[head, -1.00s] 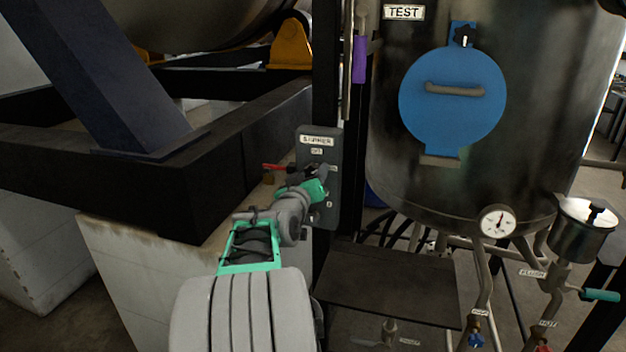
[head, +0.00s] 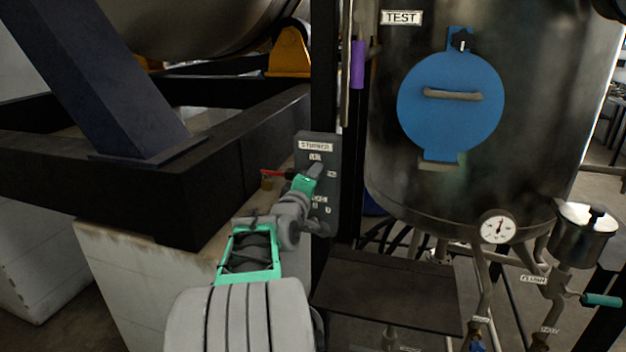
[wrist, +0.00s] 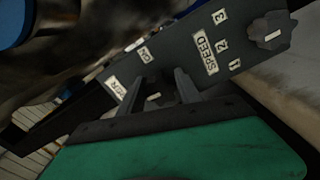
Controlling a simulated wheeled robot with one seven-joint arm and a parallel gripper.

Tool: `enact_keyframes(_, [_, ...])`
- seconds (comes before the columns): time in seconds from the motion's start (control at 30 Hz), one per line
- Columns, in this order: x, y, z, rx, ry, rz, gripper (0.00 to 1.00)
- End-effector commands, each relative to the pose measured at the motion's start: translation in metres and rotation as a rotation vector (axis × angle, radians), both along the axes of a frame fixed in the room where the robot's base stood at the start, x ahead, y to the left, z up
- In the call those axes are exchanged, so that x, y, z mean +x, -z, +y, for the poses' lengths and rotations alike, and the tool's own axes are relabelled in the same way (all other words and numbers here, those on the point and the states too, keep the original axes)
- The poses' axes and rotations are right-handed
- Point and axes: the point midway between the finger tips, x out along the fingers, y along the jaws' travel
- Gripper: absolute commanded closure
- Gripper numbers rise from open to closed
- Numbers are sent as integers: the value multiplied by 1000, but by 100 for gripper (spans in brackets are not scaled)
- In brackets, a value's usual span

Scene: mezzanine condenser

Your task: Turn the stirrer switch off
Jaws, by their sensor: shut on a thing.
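The stirrer panel (head: 331,192) is a tall grey plate on a dark post, with a STIRRER label at its top.
A speed knob (wrist: 268,31) sits beside the SPEED label and its numbers. A red-handled part (head: 271,172) sticks out left of my gripper. A steel tank with a blue round cover (head: 450,115) stands right; a dark beam frame (head: 225,140) is left.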

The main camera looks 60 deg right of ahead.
Motion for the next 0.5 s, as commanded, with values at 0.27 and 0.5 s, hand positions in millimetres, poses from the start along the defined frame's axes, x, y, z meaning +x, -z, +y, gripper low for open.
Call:
enact_keyframes(0.27, [0, 1, 0, -7, 0, 60, 100])
enact_keyframes(0.5, [0, 1, 0, -8, 0, 65, 100])
